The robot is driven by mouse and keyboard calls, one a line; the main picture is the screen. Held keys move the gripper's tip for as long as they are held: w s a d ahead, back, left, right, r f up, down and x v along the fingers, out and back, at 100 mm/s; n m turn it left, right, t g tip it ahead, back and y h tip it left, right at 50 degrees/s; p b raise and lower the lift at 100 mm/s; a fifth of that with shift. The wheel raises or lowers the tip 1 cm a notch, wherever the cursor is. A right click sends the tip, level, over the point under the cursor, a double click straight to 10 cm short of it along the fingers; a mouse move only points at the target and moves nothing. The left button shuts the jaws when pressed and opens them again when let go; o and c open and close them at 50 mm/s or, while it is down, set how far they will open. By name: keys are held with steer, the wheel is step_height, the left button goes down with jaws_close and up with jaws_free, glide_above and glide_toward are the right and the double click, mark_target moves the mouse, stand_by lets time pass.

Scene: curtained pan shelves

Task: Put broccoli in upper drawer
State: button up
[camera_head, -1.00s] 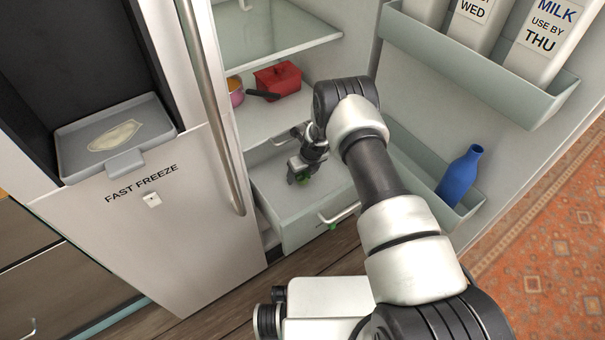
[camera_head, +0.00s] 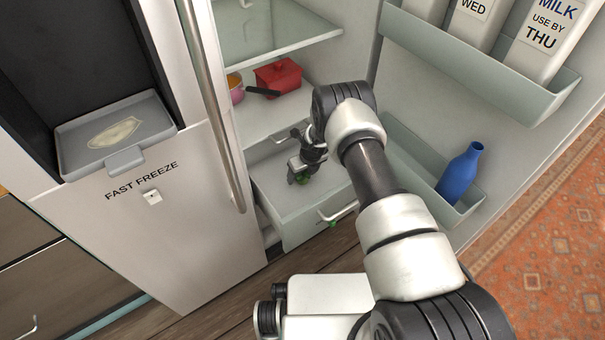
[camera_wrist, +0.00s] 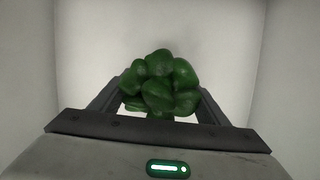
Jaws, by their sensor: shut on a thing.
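The broccoli is a dark green, lumpy head in the middle of the wrist view (camera_wrist: 160,82), between the two fingers of my gripper (camera_wrist: 160,100). My gripper is shut on it. Pale drawer walls surround the broccoli in the wrist view. I cannot tell whether the broccoli touches the drawer floor.
A red pot (camera_head: 278,76) and a smaller pink pot (camera_head: 236,88) stand on the shelf above the drawer. A blue bottle (camera_head: 460,174) stands in the door's lower bin, right of my arm. Milk cartons (camera_head: 545,38) fill the upper door bin. The open drawer has free room.

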steer(key=shift+f, duration=0.15)
steer(key=o, duration=1.4)
steer(key=shift+f, duration=0.1)
steer(key=p+v, duration=0.5)
steer(key=v, duration=1.2)
steer(key=shift+d+r, duration=0.15)
steer(key=shift+r, duration=0.1)
jaws_close()
